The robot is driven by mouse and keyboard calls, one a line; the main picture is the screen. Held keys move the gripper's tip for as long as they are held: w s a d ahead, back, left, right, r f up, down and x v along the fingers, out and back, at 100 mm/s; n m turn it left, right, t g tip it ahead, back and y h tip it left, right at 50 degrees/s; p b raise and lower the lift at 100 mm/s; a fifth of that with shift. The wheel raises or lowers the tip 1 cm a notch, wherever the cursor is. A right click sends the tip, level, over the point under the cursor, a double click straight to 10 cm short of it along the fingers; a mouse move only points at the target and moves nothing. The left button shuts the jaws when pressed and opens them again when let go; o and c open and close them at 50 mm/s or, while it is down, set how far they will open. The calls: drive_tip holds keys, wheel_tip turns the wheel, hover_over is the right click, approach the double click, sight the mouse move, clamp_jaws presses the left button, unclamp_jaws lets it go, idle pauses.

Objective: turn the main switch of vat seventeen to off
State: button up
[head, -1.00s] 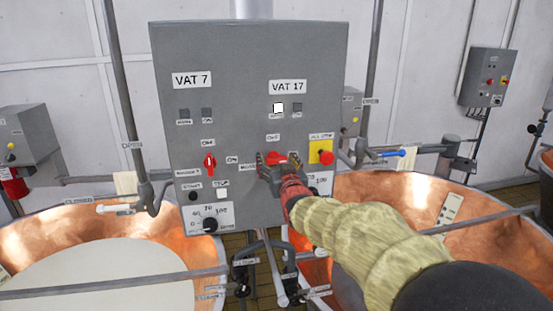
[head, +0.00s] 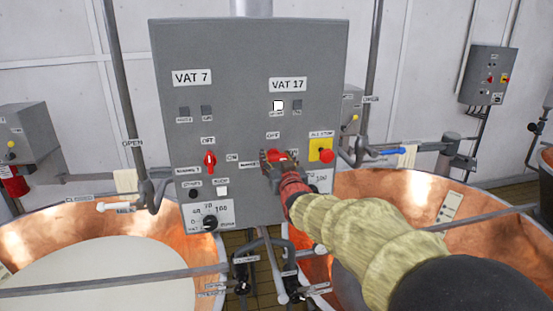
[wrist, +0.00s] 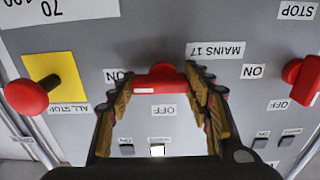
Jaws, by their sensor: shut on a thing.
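The main switch of vat 17 (head: 277,155) is a red handle on the right half of the grey control panel (head: 245,60), under the VAT 17 label. In the wrist view, which looks upside down, the red handle (wrist: 160,82) lies crosswise, level with the ON label (wrist: 117,76). The OFF label (wrist: 163,110) is off to its side, not in line with the handle. My gripper (head: 277,160) is shut on the handle, and it also shows in the wrist view (wrist: 162,92) with a finger at each end. The fingers partly hide the switch in the head view.
The red all-stop button (head: 326,156) on its yellow plate (head: 320,146) is close to the right of my gripper. The vat 7 switch (head: 210,161) stands upright to the left. A white lamp (head: 278,105) is lit under VAT 17. Copper vats (head: 400,200) stand below.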

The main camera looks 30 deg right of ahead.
drive_tip(key=shift+c, duration=0.8)
drive_tip(key=shift+f+b, duration=0.1)
drive_tip(key=shift+b, duration=0.5)
drive_tip(key=n+b, duration=0.3)
drive_tip(key=b, duration=0.2)
drive_tip(key=shift+f, duration=0.15)
drive_tip(key=n+b, duration=0.6)
drive_tip(key=b, duration=0.4)
drive_tip(key=shift+a, duration=0.1)
drive_tip(key=n+b, duration=0.4)
drive_tip(key=shift+r, duration=0.2)
drive_tip(key=shift+w+a+r+n+b, duration=0.1)
drive_tip(key=shift+n+b, duration=0.3)
drive_tip(key=shift+n, duration=0.85)
drive_tip(key=shift+a+r+n+b, duration=0.1)
drive_tip(key=shift+n+b, duration=0.25)
drive_tip(key=shift+n, duration=0.9)
drive_tip(key=o, duration=1.2)
drive_tip(key=shift+c, duration=0.2)
